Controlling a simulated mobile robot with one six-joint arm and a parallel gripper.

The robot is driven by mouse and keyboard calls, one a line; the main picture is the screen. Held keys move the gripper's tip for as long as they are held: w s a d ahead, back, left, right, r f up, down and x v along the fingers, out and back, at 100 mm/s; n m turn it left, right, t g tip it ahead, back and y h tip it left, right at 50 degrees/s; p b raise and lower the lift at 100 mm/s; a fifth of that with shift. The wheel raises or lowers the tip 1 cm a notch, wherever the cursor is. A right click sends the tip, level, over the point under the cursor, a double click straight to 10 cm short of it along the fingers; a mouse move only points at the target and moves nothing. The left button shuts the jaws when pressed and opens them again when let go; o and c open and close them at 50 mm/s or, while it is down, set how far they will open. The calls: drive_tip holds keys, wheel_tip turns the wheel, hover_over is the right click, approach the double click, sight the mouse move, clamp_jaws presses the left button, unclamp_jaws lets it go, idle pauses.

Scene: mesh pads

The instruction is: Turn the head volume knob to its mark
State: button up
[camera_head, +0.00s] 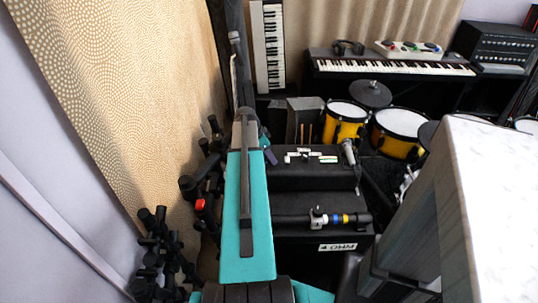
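I cannot pick out the head volume knob or its mark in this view. A black amplifier (318,247) with a white label on its front stands at the lower middle, and a smaller black box (300,178) stands behind it. No small control can be told apart on either. A black unit with rows of small controls (497,47) stands at the far right back, too small to read. My gripper cannot be made out in this view.
A dark bar with coloured bands (330,219) lies across the amplifier. A microphone (348,151) and small items rest on the box behind. Yellow drums (344,124) and a keyboard (392,66) stand behind. Black stands (160,241) crowd the left. A large pale block (495,185) fills the right.

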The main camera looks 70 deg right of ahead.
drive_tip(key=c, duration=1)
drive_tip(key=shift+c, duration=0.2)
drive_tip(key=shift+n, duration=0.3)
drive_tip(key=shift+n+t+b, duration=0.3)
drive_tip(key=shift+n, duration=0.5)
drive_tip(key=shift+h, duration=0.3)
drive_tip(key=o, duration=1)
drive_tip(key=shift+o, duration=0.2)
